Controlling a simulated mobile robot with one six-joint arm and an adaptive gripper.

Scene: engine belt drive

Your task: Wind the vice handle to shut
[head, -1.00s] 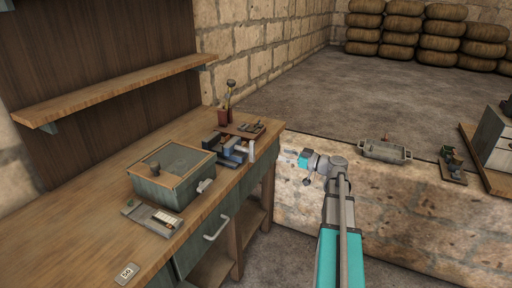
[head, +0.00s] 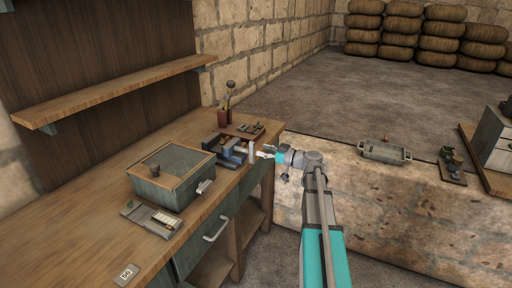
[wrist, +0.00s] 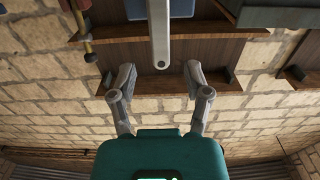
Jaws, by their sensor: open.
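The blue vice (head: 230,149) sits on the workbench near its right edge. Its pale grey handle (head: 251,150) stands at the vice's right end. In the wrist view the handle (wrist: 161,36) is a flat bar with a hole near its end, and part of the blue vice (wrist: 166,8) shows at the top edge. My gripper (head: 266,153) is just right of the handle in the head view. In the wrist view my gripper (wrist: 160,76) is open, with the bar's end lined up between the two fingertips and clear space on both sides. No contact shows.
A green box (head: 172,175) stands left of the vice on the workbench (head: 105,225). A small tray (head: 152,217) lies in front of it. A low stone wall (head: 400,205) runs along the right.

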